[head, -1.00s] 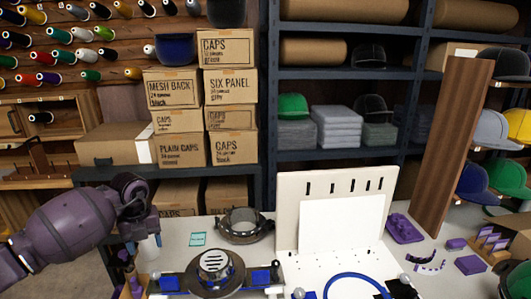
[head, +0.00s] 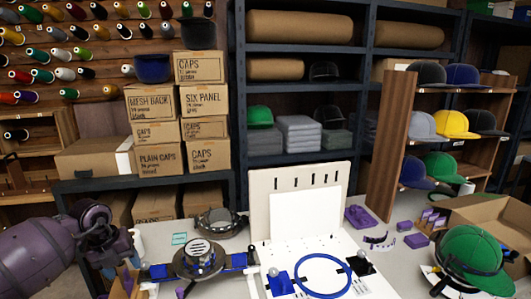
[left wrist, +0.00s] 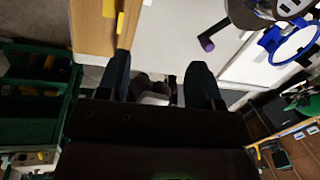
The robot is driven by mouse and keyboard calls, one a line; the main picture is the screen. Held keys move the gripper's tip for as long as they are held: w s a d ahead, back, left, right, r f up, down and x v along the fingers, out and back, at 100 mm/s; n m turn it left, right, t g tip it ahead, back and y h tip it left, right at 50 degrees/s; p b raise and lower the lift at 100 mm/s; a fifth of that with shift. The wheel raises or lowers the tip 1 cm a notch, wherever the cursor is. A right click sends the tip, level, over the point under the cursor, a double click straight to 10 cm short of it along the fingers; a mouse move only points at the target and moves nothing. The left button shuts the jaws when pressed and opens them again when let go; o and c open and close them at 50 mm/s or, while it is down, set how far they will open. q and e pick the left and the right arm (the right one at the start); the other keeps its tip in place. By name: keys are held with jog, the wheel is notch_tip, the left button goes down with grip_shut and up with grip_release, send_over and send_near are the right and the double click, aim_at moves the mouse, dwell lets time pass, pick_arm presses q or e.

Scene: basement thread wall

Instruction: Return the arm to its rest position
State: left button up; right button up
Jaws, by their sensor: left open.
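My left arm (head: 40,262) is purple and comes in from the left in the head view. My left gripper (head: 118,268) points down over the left end of the white table, partly hidden by its wrist. In the left wrist view my left gripper (left wrist: 162,82) has its two dark fingers spread apart, with nothing held between them. A small pale object shows in the gap beyond them, too dark to name. My right gripper is in neither view.
Close by are a white bottle (head: 137,240), a cap fixture with a slotted disc (head: 199,256) and a blue hoop (head: 323,275). A green cap (head: 471,252) sits at the right. Stacked cap boxes (head: 158,160) stand behind. A green crate (left wrist: 35,120) shows in the wrist view.

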pick_arm(q)
jog(key=d+r+n+t+h, duration=0.2)
jog(key=d+r+t+h, duration=0.45)
jog(key=d, duration=0.25)
jog(key=d+r+n+t+h, duration=0.2)
jog(key=d+r+t+h, duration=0.3)
jog(key=d+h, duration=0.25)
jog(key=s+a+f+n+t+y, duration=0.25)
jog(key=s+f+n+y, duration=0.3)
jog(key=f+n, duration=0.3)
jog(key=s+a+f+n+t+y, duration=0.1)
jog(key=s+a+f+n+y, duration=0.25)
jog(key=f+n+y, duration=0.55)
jog(key=s+f+n+g, duration=0.2)
jog(key=s+f+n, duration=0.1)
jog(key=s, duration=0.4)
jog(key=s+a+f+n+g+y, duration=0.1)
jog(key=s+f+n, duration=0.1)
jog(key=s+f, duration=0.4)
jog(key=s+a+f+n+g, duration=0.1)
jog(key=s+f, duration=0.4)
jog(key=s, duration=0.5)
jog(key=n+g, duration=0.1)
jog(key=n, duration=0.1)
jog(key=shift+n+g, duration=0.3)
jog(key=shift+n, duration=0.05)
jog(key=shift+a, duration=0.1)
